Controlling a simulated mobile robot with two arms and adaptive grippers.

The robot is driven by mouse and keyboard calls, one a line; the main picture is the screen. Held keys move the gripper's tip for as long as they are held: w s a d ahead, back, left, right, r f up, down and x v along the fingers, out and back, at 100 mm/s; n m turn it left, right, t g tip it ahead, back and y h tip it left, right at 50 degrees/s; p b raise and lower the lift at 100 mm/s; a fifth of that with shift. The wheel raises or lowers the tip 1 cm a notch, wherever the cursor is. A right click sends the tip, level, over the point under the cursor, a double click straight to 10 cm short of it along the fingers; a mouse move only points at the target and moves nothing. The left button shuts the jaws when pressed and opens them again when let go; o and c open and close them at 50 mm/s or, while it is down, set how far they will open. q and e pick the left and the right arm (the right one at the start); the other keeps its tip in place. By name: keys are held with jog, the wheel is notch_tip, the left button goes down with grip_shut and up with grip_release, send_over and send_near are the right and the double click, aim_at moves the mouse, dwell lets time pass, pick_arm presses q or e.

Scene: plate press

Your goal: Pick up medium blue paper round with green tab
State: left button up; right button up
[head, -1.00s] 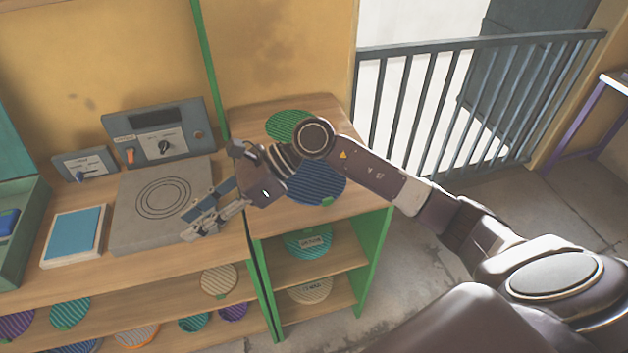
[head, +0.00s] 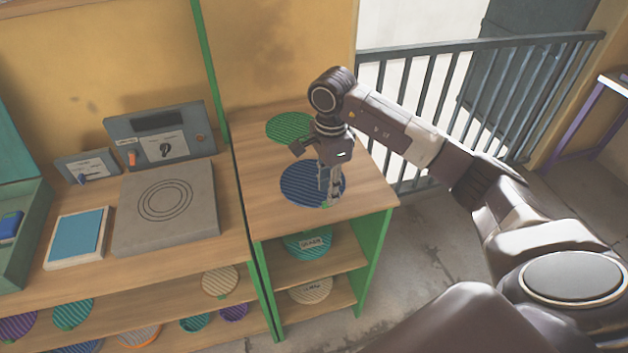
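A dark blue ribbed paper round (head: 301,186) lies flat on the top of the small wooden shelf unit at the middle. A bit of its green tab shows at its front right edge, mostly behind my fingers. My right gripper (head: 332,200) points down over the right part of this round, with its fingertips close to the tab. I cannot tell whether the fingers touch the round or how far apart they are. My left gripper is not in view.
A green ribbed round (head: 288,126) lies behind on the same top. A grey press plate (head: 165,207), a control box (head: 160,138) and a blue pad (head: 76,238) stand on the bench at left. More rounds sit on lower shelves. A metal railing (head: 470,100) stands behind right.

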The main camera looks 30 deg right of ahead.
notch_tip(320, 180, down, 3)
jog(key=shift+f+p, duration=0.2)
jog(key=shift+p, duration=0.4)
jog(key=shift+w+f, duration=0.1)
jog(key=shift+f, duration=0.15)
grip_shut()
jog(key=shift+r, duration=0.1)
notch_tip(320, 180, up, 20)
jog(key=b, duration=0.2)
